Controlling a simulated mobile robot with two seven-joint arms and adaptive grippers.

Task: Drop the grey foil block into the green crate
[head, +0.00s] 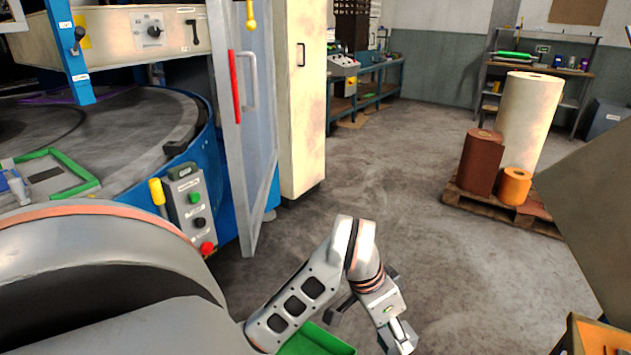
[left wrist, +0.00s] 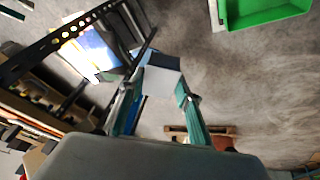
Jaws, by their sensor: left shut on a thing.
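The grey foil block (left wrist: 161,77) is between the teal-edged fingers of my left gripper (head: 398,338) in the left wrist view. The gripper is shut on it. In the head view the gripper hangs low at bottom centre, and I cannot clearly tell the block from the fingertips. The green crate (head: 318,344) shows at the bottom edge of the head view, left of the gripper and partly hidden by my arm. It also shows at the upper right of the left wrist view (left wrist: 268,14), cut off and apart from the block. My right gripper is not in view.
A blue-sided machine with a round table (head: 105,130) and an open door (head: 247,150) stands at left. A control box (head: 190,205) is by it. A pallet (head: 525,212) with rolls is at right. The floor (head: 390,170) between is clear.

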